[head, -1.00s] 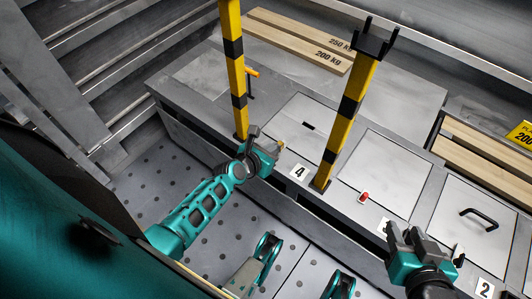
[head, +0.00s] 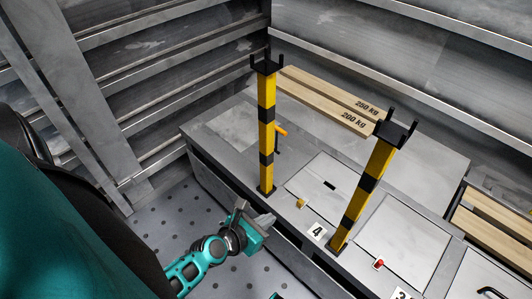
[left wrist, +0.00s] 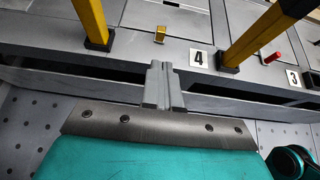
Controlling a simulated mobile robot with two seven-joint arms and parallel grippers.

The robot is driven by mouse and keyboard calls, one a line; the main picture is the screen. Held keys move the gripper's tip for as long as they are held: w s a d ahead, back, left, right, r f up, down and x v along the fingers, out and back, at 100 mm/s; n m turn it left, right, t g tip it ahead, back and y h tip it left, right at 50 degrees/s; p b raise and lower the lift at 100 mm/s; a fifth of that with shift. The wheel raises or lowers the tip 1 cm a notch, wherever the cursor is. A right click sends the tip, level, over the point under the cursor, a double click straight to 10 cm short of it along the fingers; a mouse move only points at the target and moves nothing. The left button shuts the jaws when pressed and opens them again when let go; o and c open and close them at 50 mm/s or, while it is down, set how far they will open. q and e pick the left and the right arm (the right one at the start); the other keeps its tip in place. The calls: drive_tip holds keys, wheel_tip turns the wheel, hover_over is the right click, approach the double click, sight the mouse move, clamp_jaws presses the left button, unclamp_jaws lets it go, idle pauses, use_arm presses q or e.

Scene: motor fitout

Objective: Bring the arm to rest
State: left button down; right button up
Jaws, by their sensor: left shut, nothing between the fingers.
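My left gripper (head: 258,221) is teal and grey and stands in front of the long grey bench (head: 222,172), over the perforated floor. In the left wrist view its two grey fingers (left wrist: 162,85) are pressed together with nothing between them. They point toward the bench edge, short of the small yellow block (left wrist: 160,34) on the bench top. My right gripper does not show in either view now.
Two yellow-black posts, left (head: 267,130) and right (head: 367,185), rise from the bench beside the label 4 (head: 317,232). The perforated floor (head: 165,215) is clear at left.

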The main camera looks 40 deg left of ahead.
use_arm(q)
drive_tip(key=shift+d, duration=0.1)
idle(0.5)
drive_tip(key=s+d+r+n+g+h, duration=0.1)
drive_tip(key=d+r+n, duration=0.35)
drive_tip(key=n, duration=1.25)
drive_tip(key=s+d+r+n, duration=0.1)
drive_tip(key=d+r+n, duration=0.35)
drive_tip(key=n, duration=1.25)
drive_tip(key=s+a+r+n+p, duration=0.1)
drive_tip(key=a+r+p, duration=0.2)
drive_tip(key=r+p, duration=0.8)
drive_tip(key=p, duration=0.4)
drive_tip(key=shift+s+a+r+y+p, duration=0.2)
drive_tip(key=shift+s+a+y+p, duration=0.1)
drive_tip(key=shift+s+p, duration=0.1)
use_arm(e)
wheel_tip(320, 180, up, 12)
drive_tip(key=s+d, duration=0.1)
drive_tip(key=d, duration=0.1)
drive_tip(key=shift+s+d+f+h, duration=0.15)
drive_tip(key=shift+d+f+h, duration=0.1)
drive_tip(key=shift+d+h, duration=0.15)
use_arm(q)
drive_tip(key=shift+f, duration=0.1)
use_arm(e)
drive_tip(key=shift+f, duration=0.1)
